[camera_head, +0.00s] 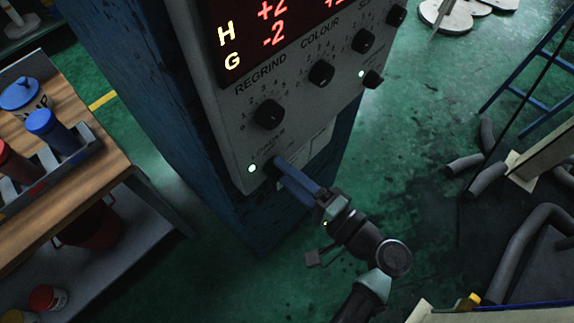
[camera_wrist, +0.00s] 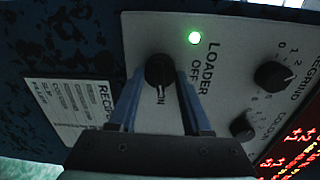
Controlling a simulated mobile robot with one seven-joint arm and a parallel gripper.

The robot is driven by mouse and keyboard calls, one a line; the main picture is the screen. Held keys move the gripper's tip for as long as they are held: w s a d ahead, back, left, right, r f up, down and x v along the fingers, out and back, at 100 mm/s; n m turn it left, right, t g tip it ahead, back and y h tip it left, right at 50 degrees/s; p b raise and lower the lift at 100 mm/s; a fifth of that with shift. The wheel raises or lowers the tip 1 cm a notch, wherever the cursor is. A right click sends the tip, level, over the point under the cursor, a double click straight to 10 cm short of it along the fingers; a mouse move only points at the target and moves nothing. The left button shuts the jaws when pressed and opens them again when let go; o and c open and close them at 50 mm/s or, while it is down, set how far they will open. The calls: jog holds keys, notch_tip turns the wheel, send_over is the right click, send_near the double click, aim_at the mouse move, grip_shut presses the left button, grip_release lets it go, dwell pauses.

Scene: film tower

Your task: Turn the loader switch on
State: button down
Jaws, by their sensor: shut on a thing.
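The loader switch (camera_wrist: 159,70) is a round black knob on the grey control panel, with OFF and ON labels beside it in the wrist view. Its white mark appears to point towards the ON label. The green lamp (camera_wrist: 195,38) beside it is lit; the lamp also shows in the head view (camera_head: 252,168). My gripper (camera_head: 280,164) reaches the panel's lower edge, its blue fingers one on each side of the knob, shut on it. In the head view the fingers hide most of the knob.
The regrind knob (camera_head: 269,114) and colour knob (camera_head: 321,73) sit above on the same panel, under a red digital display (camera_head: 275,30). A wooden bench (camera_head: 95,180) with bottles stands left. Grey pipes (camera_head: 487,178) lie right.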

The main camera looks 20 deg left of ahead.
jog(key=shift+m+p, duration=0.4)
jog(key=shift+m, duration=0.2)
jog(key=shift+c, duration=1.7)
grip_release()
jog(key=b+v, duration=0.2)
jog(key=v, duration=1.1)
